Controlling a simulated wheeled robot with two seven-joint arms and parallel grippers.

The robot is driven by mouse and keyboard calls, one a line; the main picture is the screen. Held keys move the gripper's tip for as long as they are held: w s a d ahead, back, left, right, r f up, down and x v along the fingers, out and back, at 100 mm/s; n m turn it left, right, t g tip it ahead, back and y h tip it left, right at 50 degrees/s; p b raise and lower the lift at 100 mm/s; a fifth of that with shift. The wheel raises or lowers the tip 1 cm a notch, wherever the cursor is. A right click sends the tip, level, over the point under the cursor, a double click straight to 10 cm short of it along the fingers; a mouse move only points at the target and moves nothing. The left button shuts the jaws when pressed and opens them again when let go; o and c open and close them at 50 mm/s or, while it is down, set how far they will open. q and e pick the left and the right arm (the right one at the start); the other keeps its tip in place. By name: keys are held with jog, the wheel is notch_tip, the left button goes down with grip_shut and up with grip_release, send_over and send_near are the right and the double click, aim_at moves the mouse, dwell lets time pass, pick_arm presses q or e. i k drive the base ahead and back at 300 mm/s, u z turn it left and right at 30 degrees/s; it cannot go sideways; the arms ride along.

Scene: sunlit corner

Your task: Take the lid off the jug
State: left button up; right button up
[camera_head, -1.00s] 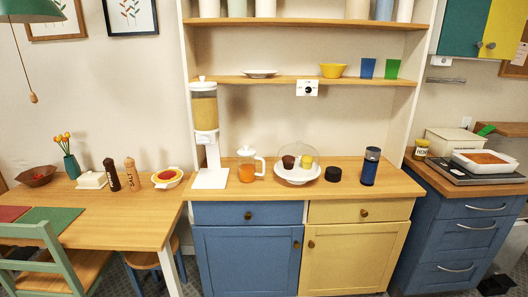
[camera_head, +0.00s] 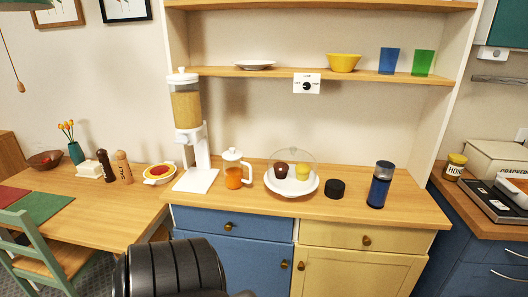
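The jug (camera_head: 233,177) stands upright on the wooden counter, between the cereal dispenser and the domed plate. Its lower part shows orange contents and its white handle points right. A white lid (camera_head: 232,154) with a small knob sits on its top. A black, ribbed part of my own arm shows at the bottom edge, in front of the blue cabinet and well apart from the jug. No gripper fingers are in view.
A cereal dispenser (camera_head: 188,125) stands left of the jug. Right of it are a glass dome (camera_head: 292,157) over cupcakes on a white plate, a black disc-like item (camera_head: 335,189) and a blue bottle (camera_head: 380,185). The counter's front strip (camera_head: 265,209) is clear.

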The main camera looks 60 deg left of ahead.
aim_at(233, 154)
jog(key=u, duration=0.2)
jog(key=i, duration=0.8)
jog(key=u, duration=1.25)
jog(key=i, duration=0.55)
jog(key=u, duration=0.45)
